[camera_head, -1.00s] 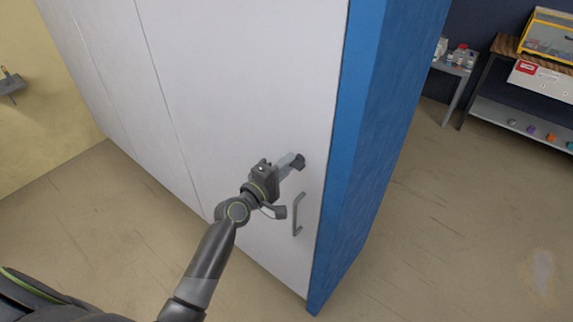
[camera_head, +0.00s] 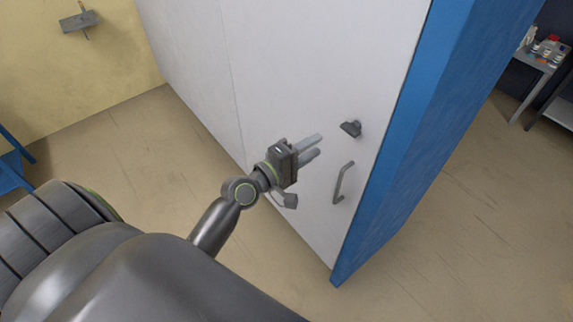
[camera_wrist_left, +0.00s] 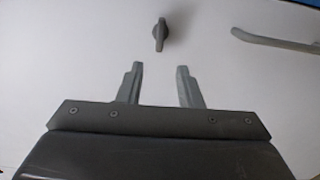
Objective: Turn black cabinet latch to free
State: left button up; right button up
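The dark latch (camera_head: 351,129) sits on the white cabinet door (camera_head: 305,75), near the blue side edge and above the handle. In the left wrist view the latch (camera_wrist_left: 160,35) lies ahead of the fingertips and roughly midway between them. My left gripper (camera_head: 315,146) is open and empty, to the left of the latch and apart from it; its two spread fingers also show in the left wrist view (camera_wrist_left: 160,70). My right gripper is not in view.
A grey bar handle (camera_head: 342,183) is on the door below the latch. The cabinet's blue side (camera_head: 425,130) is at the right. Bare floor (camera_head: 470,230) lies right of the cabinet. A small shelf with bottles (camera_head: 545,50) stands at the far right.

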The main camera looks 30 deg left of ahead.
pick_arm(q)
jog(key=b+v, duration=0.1)
jog(key=v, duration=0.6)
jog(key=shift+s, duration=0.15)
jog(key=s+a+f+m+g+y, duration=0.2)
jog(key=a+f, duration=0.1)
jog(key=f, duration=0.9)
jog(key=s+a+f+m+g+y, duration=0.1)
jog(key=s+a+f+g+y, duration=0.15)
jog(key=f, duration=0.85)
jog(key=s+a+f+m+g+y, duration=0.2)
jog(key=a+f+g, duration=0.1)
jog(key=f, duration=0.9)
jog(key=s+f+m+g, duration=0.2)
jog(key=s+f, duration=0.4)
jog(key=s, duration=0.3)
jog(key=s+d+f+m+g, duration=0.1)
jog(key=s+f+m+g, duration=0.2)
jog(key=s+f, duration=0.4)
jog(key=s+d+f+m+g+b, duration=0.1)
jog(key=s+f+m+g, duration=0.2)
jog(key=s+f, duration=0.4)
jog(key=s, duration=0.6)
jog(key=shift+s+d+f+m+y, duration=0.15)
jog(key=shift+d+f+m+y, duration=0.1)
jog(key=shift+m+y, duration=0.15)
jog(key=shift+c, duration=0.4)
